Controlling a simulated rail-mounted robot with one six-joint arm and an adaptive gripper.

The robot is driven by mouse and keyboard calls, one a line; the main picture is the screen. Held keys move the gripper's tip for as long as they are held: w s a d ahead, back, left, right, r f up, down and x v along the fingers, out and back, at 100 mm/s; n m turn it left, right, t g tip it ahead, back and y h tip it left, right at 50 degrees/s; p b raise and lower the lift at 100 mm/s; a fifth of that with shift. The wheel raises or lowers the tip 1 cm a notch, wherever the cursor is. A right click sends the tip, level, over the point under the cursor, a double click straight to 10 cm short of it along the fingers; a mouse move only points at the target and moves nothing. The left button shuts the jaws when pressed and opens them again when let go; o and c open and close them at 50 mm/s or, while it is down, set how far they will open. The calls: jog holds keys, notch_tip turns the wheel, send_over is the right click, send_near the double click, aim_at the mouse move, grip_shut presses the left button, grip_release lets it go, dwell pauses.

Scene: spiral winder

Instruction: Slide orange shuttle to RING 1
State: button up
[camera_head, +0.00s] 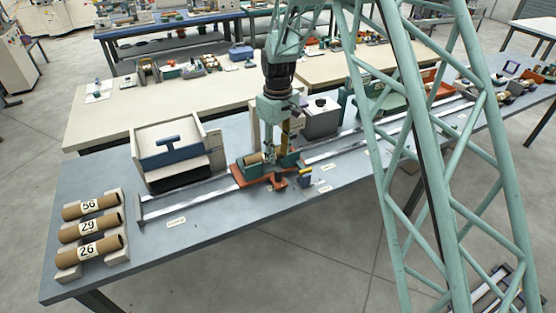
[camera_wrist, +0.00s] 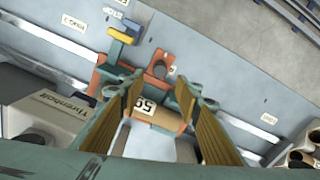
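The orange shuttle (camera_head: 250,178) sits on the long metal rail near its left part in the head view. It carries a green cradle with a brown cardboard tube (camera_wrist: 168,115) that bears a number label. In the wrist view the shuttle's orange body (camera_wrist: 103,78) shows partly behind the fingers. My gripper (camera_head: 270,153) points down over the shuttle. In the wrist view my gripper (camera_wrist: 160,86) has its two fingers spread, one on each side of the tube. Whether they touch it or the cradle is hard to tell.
A rack (camera_head: 65,273) with tubes labelled 56, 29 and 26 stands at the table's left end. A grey and blue box (camera_head: 172,154) stands behind the rail. A small blue and yellow piece (camera_head: 305,177) sits right of the shuttle. The rail (camera_head: 190,202) left of the shuttle is clear.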

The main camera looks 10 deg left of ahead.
aim_at(278, 169)
jog(key=shift+r, duration=1.05)
jog(key=shift+p, duration=0.35)
jog(key=m+p, duration=0.3)
jog(key=p, duration=0.2)
jog(key=r+m+p, duration=0.1)
jog(key=m+p, duration=0.3)
jog(key=p, duration=0.2)
jog(key=shift+r, duration=0.1)
jog(key=shift+f, duration=0.3)
jog(key=shift+f+p, duration=1.05)
jog(key=shift+f, duration=5.65)
